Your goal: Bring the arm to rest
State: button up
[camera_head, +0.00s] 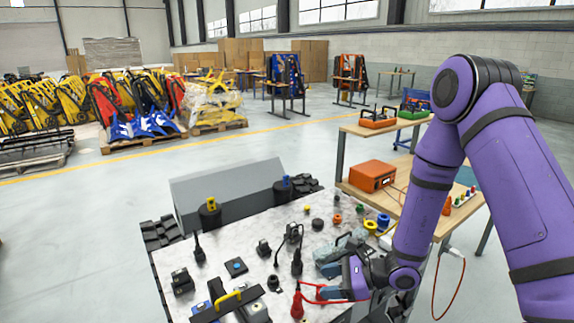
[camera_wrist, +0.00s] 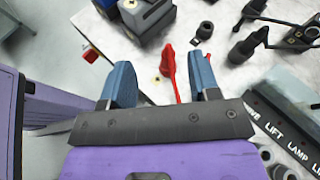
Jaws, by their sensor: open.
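My purple arm reaches down from the right in the head view. My gripper (camera_head: 328,281) is low over the grey speckled top (camera_head: 218,258) of a tracked carrier. Its blue fingers are apart in the wrist view (camera_wrist: 160,68), with nothing held between them. A red pointed part (camera_wrist: 168,62) shows beyond and between the fingertips; I cannot tell how far below them it is. In the head view, a red part (camera_head: 297,303) stands just left of the gripper. Some of the carrier top is hidden behind my arm.
Black switches, a yellow-handled block (camera_head: 230,299) and coloured knobs crowd the carrier top. A grey box (camera_head: 228,190) stands at its back. A wooden bench (camera_head: 400,195) with an orange case (camera_head: 372,176) is behind my arm. Open floor (camera_head: 90,235) lies to the left.

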jog(key=s+d+r+n+g+h, duration=0.2)
jog(key=s+r+n, duration=0.3)
jog(key=r, duration=0.6)
jog(key=s+d+r+n+g+h, duration=0.2)
jog(key=s+r+n, duration=0.3)
jog(key=r, duration=0.5)
jog(key=s+d+r+n+t+h, duration=0.6)
jog(key=s+d+r+n+h, duration=0.2)
jog(key=s+d+r, duration=0.5)
notch_tip(320, 180, up, 2)
jog(key=shift+s+d+n+t+h, duration=0.3)
jog(key=shift+s+d+n+h, duration=0.1)
jog(key=shift+d+h, duration=0.55)
